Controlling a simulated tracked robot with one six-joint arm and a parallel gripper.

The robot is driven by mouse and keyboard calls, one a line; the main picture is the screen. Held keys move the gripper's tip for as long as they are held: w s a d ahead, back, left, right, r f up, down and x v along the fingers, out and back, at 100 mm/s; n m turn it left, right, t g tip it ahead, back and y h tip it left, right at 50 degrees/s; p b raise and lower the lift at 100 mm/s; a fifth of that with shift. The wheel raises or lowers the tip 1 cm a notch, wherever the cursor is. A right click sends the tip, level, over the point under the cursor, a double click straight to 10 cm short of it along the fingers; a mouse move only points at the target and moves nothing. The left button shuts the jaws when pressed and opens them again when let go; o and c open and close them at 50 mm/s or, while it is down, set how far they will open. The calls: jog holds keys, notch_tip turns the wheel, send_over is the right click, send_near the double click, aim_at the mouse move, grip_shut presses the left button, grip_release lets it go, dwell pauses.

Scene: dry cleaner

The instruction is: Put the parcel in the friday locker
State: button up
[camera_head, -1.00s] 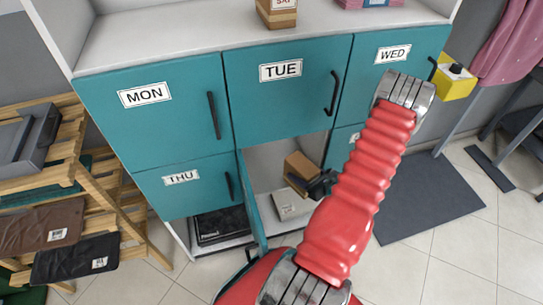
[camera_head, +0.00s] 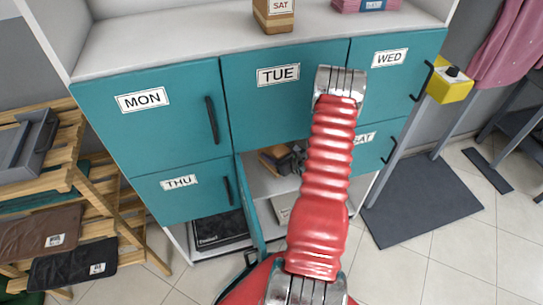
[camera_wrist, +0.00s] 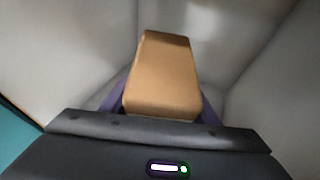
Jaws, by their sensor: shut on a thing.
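The parcel, a plain brown box (camera_head: 272,160), is inside the open lower locker (camera_head: 262,184) between the doors marked THU (camera_head: 180,182) and SAT (camera_head: 372,150). The open locker's own label does not show. My gripper (camera_head: 298,160) is shut on the parcel, mostly hidden behind my red arm in the head view. In the wrist view the parcel (camera_wrist: 163,75) stands out between the fingers (camera_wrist: 165,108), with pale locker walls around it. I cannot tell whether it touches the locker floor.
The open teal door (camera_head: 250,205) stands out at the opening's left. Below are a pale box (camera_head: 283,207) and a dark box (camera_head: 220,230). A brown SAT box (camera_head: 273,15) stands on top. A yellow box on a post (camera_head: 450,85) is at right.

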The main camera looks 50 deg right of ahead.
jog(key=shift+w, duration=0.15)
jog(key=shift+w, duration=0.8)
jog(key=shift+s+d+f, duration=0.1)
jog(key=shift+s+f, duration=0.05)
jog(key=shift+f, duration=1.6)
jog(key=shift+f, duration=0.1)
jog(key=o, duration=1.3)
jog(key=shift+o, duration=0.2)
